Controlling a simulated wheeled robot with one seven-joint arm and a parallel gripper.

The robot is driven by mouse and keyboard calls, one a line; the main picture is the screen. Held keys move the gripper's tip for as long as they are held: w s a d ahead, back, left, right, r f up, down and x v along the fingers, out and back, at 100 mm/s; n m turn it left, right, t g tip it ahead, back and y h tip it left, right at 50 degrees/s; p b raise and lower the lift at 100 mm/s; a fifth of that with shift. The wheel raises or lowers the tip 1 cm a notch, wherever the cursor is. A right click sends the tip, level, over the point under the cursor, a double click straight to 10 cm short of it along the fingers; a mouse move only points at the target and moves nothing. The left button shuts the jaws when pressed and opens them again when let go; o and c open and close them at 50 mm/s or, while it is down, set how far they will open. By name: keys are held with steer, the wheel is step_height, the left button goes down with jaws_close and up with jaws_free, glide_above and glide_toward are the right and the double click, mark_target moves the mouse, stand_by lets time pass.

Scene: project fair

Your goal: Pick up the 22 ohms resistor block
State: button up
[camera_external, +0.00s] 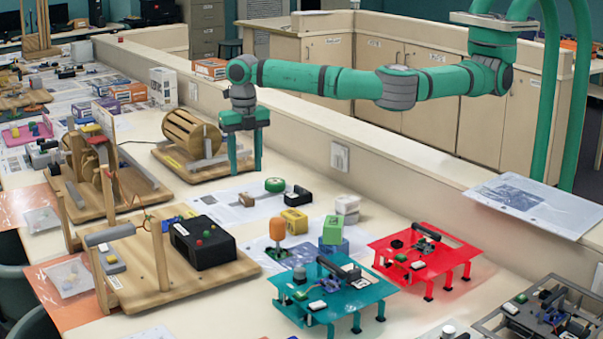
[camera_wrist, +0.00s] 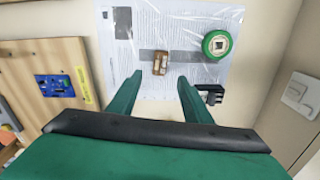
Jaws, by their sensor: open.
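My gripper (camera_external: 244,165) points down with two green fingers apart and nothing between them, above the table in the external view. In the wrist view its fingertips (camera_wrist: 160,80) lie on either side of and just short of a small brown block (camera_wrist: 160,62). That block rests on a printed sheet (camera_wrist: 185,85) and also shows in the external view (camera_external: 247,200), below the fingers. No resistance label is readable, so I cannot tell which block is the 22 ohms one. A green round piece (camera_wrist: 217,43) and a black block (camera_wrist: 212,95) lie to the right.
A yellow block (camera_external: 294,221), a green cube (camera_external: 332,230), an orange-topped piece (camera_external: 277,230) and white blocks (camera_external: 347,205) stand nearer the camera. A wooden board with a drum (camera_external: 190,135) stands behind, left of my gripper. A low wall (camera_external: 340,165) runs along the right.

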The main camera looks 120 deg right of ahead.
mark_target(246, 196)
steer(key=f, duration=0.8)
steer(key=shift+d+f, duration=0.2)
steer(key=shift+f, duration=0.05)
steer(key=c, duration=1.1)
